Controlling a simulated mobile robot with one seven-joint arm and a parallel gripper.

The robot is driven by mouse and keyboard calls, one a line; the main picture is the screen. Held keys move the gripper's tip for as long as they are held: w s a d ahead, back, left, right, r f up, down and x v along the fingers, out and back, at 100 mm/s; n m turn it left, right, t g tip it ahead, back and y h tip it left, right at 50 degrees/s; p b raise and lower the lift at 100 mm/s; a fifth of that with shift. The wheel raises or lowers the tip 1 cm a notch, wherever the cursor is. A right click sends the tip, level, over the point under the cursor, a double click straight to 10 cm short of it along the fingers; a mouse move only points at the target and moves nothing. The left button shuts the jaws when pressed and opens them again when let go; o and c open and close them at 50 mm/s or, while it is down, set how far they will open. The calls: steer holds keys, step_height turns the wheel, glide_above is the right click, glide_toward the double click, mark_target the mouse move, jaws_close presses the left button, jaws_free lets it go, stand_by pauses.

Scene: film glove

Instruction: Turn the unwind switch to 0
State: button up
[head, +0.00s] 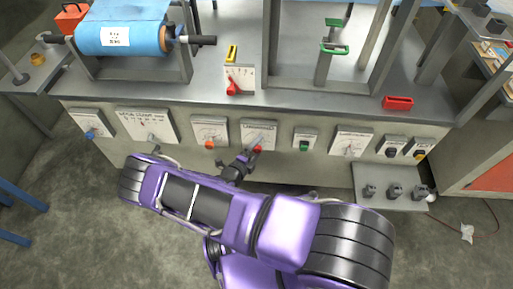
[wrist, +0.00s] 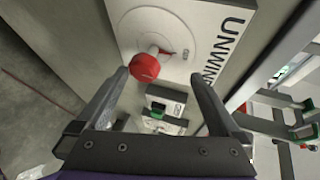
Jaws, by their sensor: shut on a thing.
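The unwind switch is a lever with a red knob (wrist: 145,67) on a pale panel (wrist: 206,20), whose partly visible label reads "UNWIN" in the wrist view. Its scale marks are too small to read. In the head view the red knob (head: 257,149) sits at the lower part of a panel (head: 262,132) on the bench front. In the head view my gripper (head: 246,158) reaches up to this panel, and my arm hides the floor below.
Neighbouring panels carry an orange knob (head: 210,144) to the left and a green switch (head: 304,146) to the right. A blue film roll (head: 120,38), a red lever (head: 233,87) and a red block (head: 398,102) are on the bench. A small shelf (head: 388,201) juts out at right.

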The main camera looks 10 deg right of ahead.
steer(key=r+t, duration=0.1)
steer(key=r, duration=0.1)
steer(key=w+r+t+h, duration=0.1)
steer(key=r, duration=0.2)
steer(key=w+r+t+h, duration=0.1)
steer(key=r, duration=0.2)
steer(key=shift+d, duration=0.2)
steer(key=f+g, duration=0.1)
steer(key=f, duration=0.1)
steer(key=s+f+g+y, duration=0.1)
steer(key=f, duration=0.1)
steer(key=s+f, duration=0.1)
steer(key=f, duration=0.1)
steer(key=shift+a+f+g+y, duration=0.1)
steer(key=shift+f+g+y, duration=0.25)
steer(key=shift+g+y, duration=0.05)
steer(key=shift+s+a, duration=0.7)
steer(key=shift+s, duration=0.05)
steer(key=s+a+b, duration=0.1)
steer(key=s+a, duration=1)
steer(key=s, duration=0.3)
steer(key=shift+a, duration=0.4)
steer(key=shift+f, duration=0.1)
